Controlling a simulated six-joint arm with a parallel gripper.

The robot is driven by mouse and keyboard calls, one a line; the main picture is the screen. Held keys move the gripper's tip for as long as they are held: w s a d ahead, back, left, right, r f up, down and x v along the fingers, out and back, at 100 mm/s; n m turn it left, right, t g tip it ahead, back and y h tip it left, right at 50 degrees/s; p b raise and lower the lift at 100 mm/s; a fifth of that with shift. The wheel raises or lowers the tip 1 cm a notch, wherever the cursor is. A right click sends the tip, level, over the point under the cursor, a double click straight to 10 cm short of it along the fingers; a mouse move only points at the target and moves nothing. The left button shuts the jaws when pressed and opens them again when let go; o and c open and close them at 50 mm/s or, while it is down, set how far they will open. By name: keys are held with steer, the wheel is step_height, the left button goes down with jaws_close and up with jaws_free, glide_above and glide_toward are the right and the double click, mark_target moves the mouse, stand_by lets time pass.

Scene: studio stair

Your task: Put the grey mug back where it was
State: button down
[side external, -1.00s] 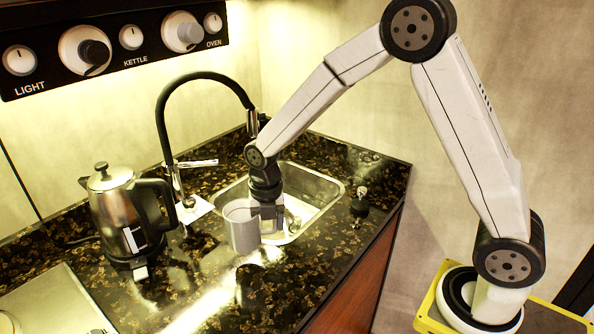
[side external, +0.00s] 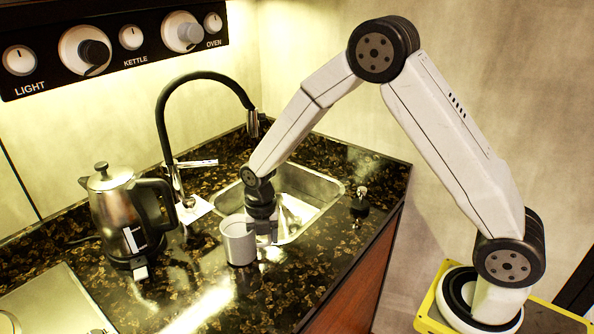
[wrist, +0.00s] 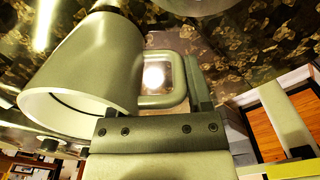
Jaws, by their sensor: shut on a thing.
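The grey mug (side external: 239,241) is upright at the front-left edge of the sink, over the dark speckled counter (side external: 190,285). Its base is at or very close to the counter; I cannot tell whether it touches. My gripper (side external: 264,236) is on the mug's right side and shut on its handle. In the wrist view the mug (wrist: 85,70) fills the upper left, and its squarish handle (wrist: 165,100) lies at the jaws. The exact finger contact is partly hidden.
The steel sink (side external: 318,187) lies behind and right of the mug. A black tap (side external: 160,115) arches behind it. A steel kettle (side external: 115,215) stands left. A small black fixture (side external: 360,204) is right of the sink. The counter in front of the mug is clear.

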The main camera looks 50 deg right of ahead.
steer(key=shift+f, duration=0.15)
jaws_free()
stand_by(0.4)
step_height(320, 180, up, 12)
steer(key=shift+r, duration=0.2)
stand_by(0.5)
steer(key=shift+s, duration=0.1)
stand_by(0.5)
